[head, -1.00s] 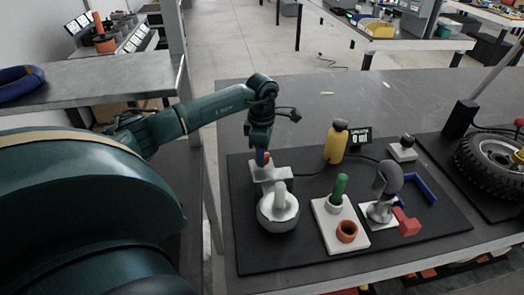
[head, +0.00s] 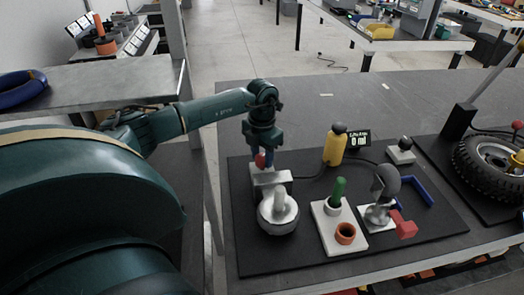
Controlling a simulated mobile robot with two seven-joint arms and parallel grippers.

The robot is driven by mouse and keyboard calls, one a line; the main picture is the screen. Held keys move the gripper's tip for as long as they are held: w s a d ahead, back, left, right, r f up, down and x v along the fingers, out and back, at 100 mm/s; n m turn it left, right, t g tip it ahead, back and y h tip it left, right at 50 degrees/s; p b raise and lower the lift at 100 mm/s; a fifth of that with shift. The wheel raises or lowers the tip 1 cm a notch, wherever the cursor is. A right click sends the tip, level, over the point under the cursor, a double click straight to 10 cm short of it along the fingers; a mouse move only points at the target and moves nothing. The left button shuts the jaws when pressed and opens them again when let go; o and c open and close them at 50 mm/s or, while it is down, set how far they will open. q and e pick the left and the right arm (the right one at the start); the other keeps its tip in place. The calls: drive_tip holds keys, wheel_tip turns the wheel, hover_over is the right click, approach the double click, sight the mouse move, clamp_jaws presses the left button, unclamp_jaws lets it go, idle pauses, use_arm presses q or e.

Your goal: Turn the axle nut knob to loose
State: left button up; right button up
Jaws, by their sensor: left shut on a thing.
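My left gripper (head: 263,158) reaches down from above and is shut on a small red knob (head: 260,161). The knob sits at the top of a pale grey block (head: 270,178) near the left side of the black mat. The fingers hide part of the knob, and a bit of blue shows beside the red. Just in front of the block is a round whitish-grey part (head: 278,217) with an upright handle. I cannot read any marking that shows the knob's setting. My right gripper is out of view.
On the black mat (head: 300,252) stand a yellow bottle (head: 334,150), a small display reading 0 ml (head: 359,140), a white holder (head: 325,230) with green and orange parts, and a grey device with a red block (head: 403,226). A wheel (head: 487,163) is at right.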

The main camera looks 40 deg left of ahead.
use_arm(q)
drive_tip(key=shift+n, duration=0.9)
drive_tip(key=n+p, duration=0.1)
drive_tip(key=n, duration=0.2)
drive_tip(key=shift+n, duration=0.3)
drive_tip(key=shift+n+p, duration=0.45)
drive_tip(key=shift+n, duration=1.05)
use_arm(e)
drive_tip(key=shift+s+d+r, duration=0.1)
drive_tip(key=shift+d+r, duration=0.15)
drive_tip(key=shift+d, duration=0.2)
use_arm(q)
drive_tip(key=o, duration=1)
